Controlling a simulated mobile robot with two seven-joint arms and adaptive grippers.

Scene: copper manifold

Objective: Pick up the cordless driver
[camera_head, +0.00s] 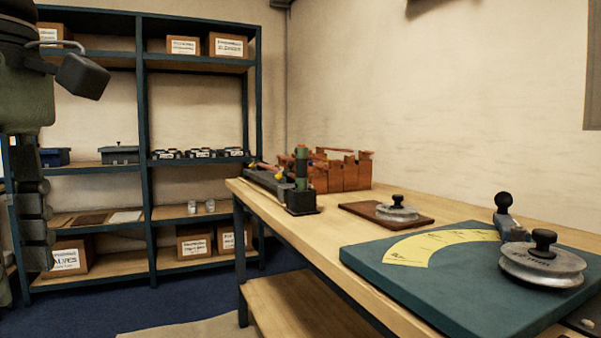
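A small upright tool with a green and black body (301,167) stands on a black base (301,202) near the far left edge of the workbench (257,206). It looks like the cordless driver, but it is small in this view and I cannot be sure. A dark grey item (270,182) lies close behind and left of it. No gripper shows near the upright tool.
Orange-brown blocks (345,173) stand behind the tool. A brown board (370,214) carries a knobbed disc (397,211). A teal board (400,287) with a yellow scale (432,246) and a larger disc (542,264) fills the near bench. Shelving (143,140) stands behind.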

